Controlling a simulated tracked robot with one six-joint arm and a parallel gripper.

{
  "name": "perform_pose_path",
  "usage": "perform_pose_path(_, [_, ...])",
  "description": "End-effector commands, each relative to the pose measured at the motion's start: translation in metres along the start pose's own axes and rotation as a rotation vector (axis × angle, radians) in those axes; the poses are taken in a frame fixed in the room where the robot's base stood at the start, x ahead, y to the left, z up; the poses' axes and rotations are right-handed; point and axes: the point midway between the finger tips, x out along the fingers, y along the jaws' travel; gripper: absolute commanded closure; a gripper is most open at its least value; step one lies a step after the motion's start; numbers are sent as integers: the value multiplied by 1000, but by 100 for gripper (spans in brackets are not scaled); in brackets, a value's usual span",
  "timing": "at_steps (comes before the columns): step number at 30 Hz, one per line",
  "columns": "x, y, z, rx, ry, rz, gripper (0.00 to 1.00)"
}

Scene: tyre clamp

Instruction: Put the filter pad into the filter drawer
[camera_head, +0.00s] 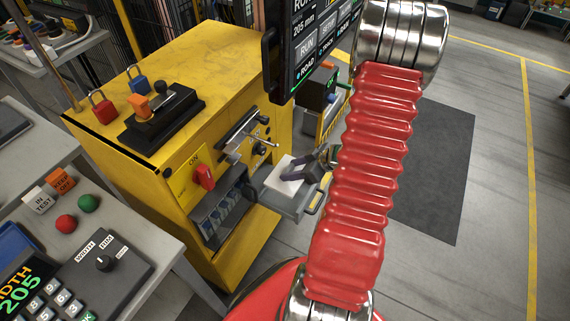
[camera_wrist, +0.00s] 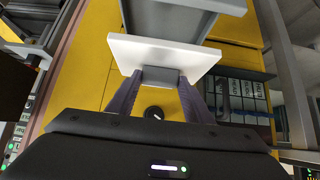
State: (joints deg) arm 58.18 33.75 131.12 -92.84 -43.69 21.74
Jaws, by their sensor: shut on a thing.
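The filter pad (camera_wrist: 163,52) is a flat white slab with a grey grip block on its near side. My gripper (camera_wrist: 158,78) is shut on that block, with a dark purple finger on each side. The filter drawer (camera_wrist: 180,17) is a grey tray, partly cut off at the top of the wrist view. In the head view the drawer (camera_head: 282,203) is pulled out of the yellow cabinet. There the pad (camera_head: 286,187) shows over the drawer, with my gripper (camera_head: 303,167) at its far side. I cannot tell whether the pad touches the drawer.
A hanging screen (camera_head: 310,50) is above. A grey control desk (camera_head: 95,225) stands at left. Floor at right is clear.

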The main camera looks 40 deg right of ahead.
Motion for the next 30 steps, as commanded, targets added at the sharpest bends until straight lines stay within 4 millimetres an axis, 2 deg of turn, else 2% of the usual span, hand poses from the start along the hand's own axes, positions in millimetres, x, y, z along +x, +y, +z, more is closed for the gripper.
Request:
perform_pose_path(14, [3, -2, -1, -7, 0, -7, 77])
perform_pose_path(30, [15, -2, 10, -7, 0, -8, 77])
